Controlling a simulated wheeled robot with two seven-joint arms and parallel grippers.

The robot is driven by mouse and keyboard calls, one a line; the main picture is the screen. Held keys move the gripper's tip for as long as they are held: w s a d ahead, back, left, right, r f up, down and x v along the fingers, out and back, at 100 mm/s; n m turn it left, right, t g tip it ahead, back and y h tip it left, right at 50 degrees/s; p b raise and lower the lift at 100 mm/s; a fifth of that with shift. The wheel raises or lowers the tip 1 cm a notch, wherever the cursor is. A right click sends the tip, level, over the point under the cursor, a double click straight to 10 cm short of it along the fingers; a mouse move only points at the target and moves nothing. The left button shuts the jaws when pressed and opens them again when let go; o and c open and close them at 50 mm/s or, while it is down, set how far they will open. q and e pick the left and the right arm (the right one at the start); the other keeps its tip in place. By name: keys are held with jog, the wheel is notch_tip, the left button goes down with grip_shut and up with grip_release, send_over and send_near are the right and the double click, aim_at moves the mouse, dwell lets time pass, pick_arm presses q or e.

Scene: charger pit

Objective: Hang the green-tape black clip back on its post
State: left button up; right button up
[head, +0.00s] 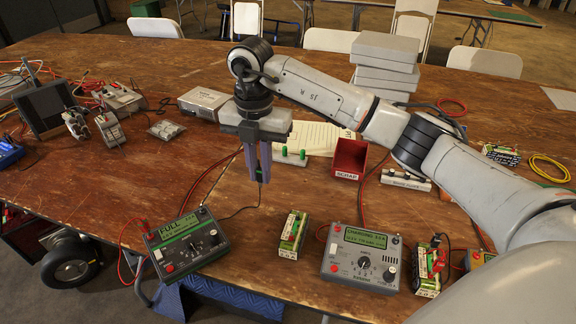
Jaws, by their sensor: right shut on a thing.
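My right gripper (258,178) points straight down above the table, left of the red scrap bin. It is shut on a small dark thing, probably the black clip (262,177), which is mostly hidden between the fingers. Green tape on it cannot be made out. A thin dark lead runs from near the fingertips down toward the left charger (187,243), whose green screen reads FULL. A low white block with green-topped posts (290,156) stands just right of and behind the gripper, apart from it. My left gripper is not in view.
The scrap bin (349,160) stands beside the post block. A second charger (362,259) reads CHARGING. A battery pack (292,234) lies between the chargers; another (430,270) has clips on it. Another white block (405,181) stands right of the bin. Red leads cross the table.

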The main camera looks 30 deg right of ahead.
jog(key=w+a+f+b, duration=0.1)
jog(key=w+a, duration=0.8)
jog(key=a, duration=0.3)
jog(key=shift+a+f+b, duration=0.3)
jog(key=shift+f, duration=0.2)
jog(key=shift+f+b, duration=1.45)
jog(key=shift+f, duration=1.15)
jog(key=shift+f+b, duration=0.35)
jog(key=shift+f, duration=0.4)
jog(key=shift+f, duration=0.15)
